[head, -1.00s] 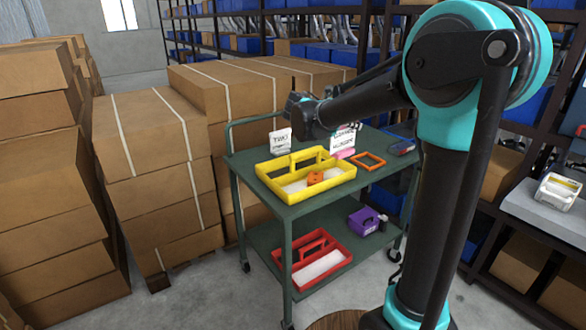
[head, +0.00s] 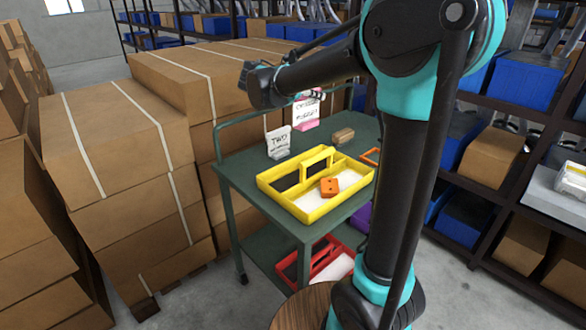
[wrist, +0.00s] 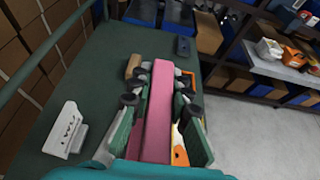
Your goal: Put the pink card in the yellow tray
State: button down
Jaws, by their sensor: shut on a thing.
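The pink card (wrist: 156,125) is a long pink piece between my gripper's fingers (wrist: 158,92) in the wrist view, and my gripper is shut on it. In the head view the card (head: 307,124) shows its pink base and white lettered face, raised beneath my arm behind the tray. My fingers cannot be made out there. The yellow tray (head: 267,186) stands on the upper shelf of the green cart, with a raised handle and an orange block (head: 330,187) inside. In the wrist view the tray is mostly hidden behind the card and fingers.
A brown block (head: 343,135) and an orange frame (head: 371,156) lie on the cart top (head: 235,168). A red tray (head: 326,255) is on the lower shelf. Stacked boxes (head: 115,140) crowd the left.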

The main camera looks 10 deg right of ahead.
jog(key=shift+w+a+f, duration=0.15)
jog(key=shift+w+f, duration=0.05)
jog(key=shift+f, duration=0.15)
notch_tip(320, 180, down, 19)
jog(key=shift+f, duration=0.15)
jog(key=c, duration=1.4)
grip_release()
jog(key=shift+f, duration=0.1)
jog(key=shift+c, duration=0.2)
jog(key=v, duration=1.2)
jog(key=shift+s, duration=0.1)
